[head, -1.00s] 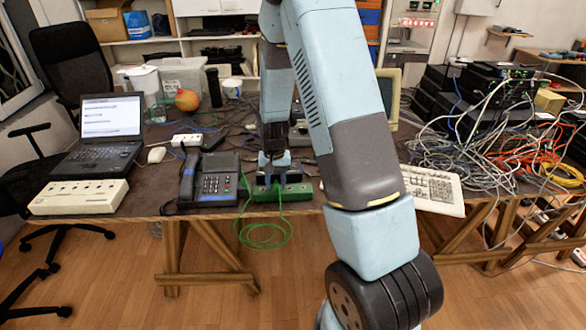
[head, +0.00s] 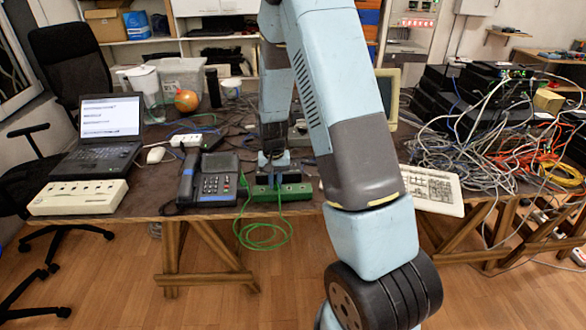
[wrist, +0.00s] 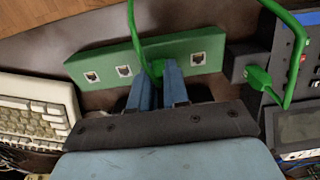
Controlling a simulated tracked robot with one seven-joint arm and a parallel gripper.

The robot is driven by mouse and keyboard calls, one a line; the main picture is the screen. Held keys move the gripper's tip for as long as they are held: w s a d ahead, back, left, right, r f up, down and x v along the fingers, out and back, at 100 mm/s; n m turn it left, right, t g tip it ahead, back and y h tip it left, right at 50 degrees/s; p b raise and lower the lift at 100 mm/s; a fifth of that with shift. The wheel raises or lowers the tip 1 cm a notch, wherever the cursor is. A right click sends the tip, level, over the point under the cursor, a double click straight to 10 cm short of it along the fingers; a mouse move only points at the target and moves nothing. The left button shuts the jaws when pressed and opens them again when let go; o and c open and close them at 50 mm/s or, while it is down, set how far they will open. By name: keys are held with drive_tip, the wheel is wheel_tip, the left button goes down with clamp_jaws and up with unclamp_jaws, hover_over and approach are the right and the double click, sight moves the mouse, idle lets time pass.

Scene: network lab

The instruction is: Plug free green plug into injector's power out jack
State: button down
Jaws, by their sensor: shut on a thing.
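The green injector box (head: 293,190) stands at the front table edge, and its jack face shows in the wrist view (wrist: 105,66). Three jacks on it are visible and look empty. My gripper (wrist: 157,74) is shut on a green plug (wrist: 156,67) at the face, between the middle and right visible jacks; it also shows above the box in the head view (head: 274,172). I cannot tell whether the plug is inside a jack. Its green cable (head: 262,238) hangs in loops below the edge. Another green plug (wrist: 258,76) sits at a small dark box (wrist: 241,62) beside the injector.
A desk phone (head: 217,187) stands left of the injector, with a white box (head: 78,198) and laptop (head: 103,135) further left. A keyboard (head: 435,190) lies to the right. Tangled cables (head: 470,160) fill the right side of the table.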

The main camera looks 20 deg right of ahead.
drive_tip(key=shift+r, duration=0.15)
drive_tip(key=shift+r, duration=1.95)
drive_tip(key=c, duration=1.6)
unclamp_jaws()
clamp_jaws()
drive_tip(key=w+d+r, duration=0.3)
drive_tip(key=w+d, duration=0.7)
drive_tip(key=d, duration=0.1)
drive_tip(key=shift+s+a+f, duration=0.1)
drive_tip(key=shift+f, duration=1.15)
drive_tip(key=shift+s+a+f, duration=0.1)
drive_tip(key=shift+f, duration=1.1)
